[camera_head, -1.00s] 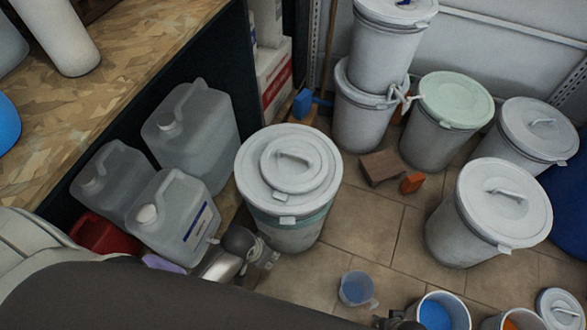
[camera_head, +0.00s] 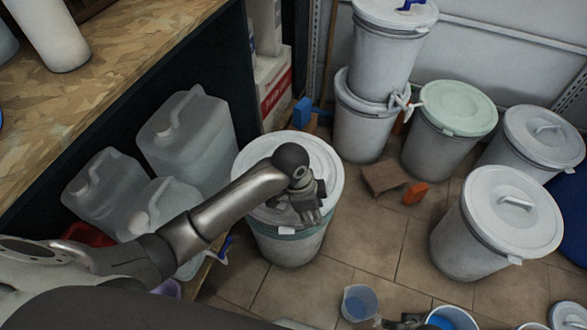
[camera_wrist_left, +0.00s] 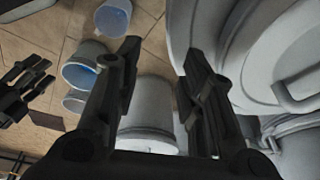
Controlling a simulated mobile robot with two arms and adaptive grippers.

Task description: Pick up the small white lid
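The small white lid has a raised handle and lies on the larger lid of the middle drum (camera_head: 290,247). In the head view my left arm and hand hide most of it. In the left wrist view the small white lid (camera_wrist_left: 285,60) shows at the right with its handle, beside the fingers and not between them. My left gripper (camera_head: 308,212) is over the front part of the drum's top. In the left wrist view its two fingers (camera_wrist_left: 160,50) are spread with nothing between them. My right gripper (camera_head: 403,322) is barely in view at the bottom edge.
Translucent canisters (camera_head: 188,135) stand left of the drum, under the wooden bench (camera_head: 130,60). Other lidded drums (camera_head: 497,220) stand behind and to the right. A small measuring cup (camera_head: 359,303) and a bucket of blue (camera_head: 452,318) are on the tiles in front.

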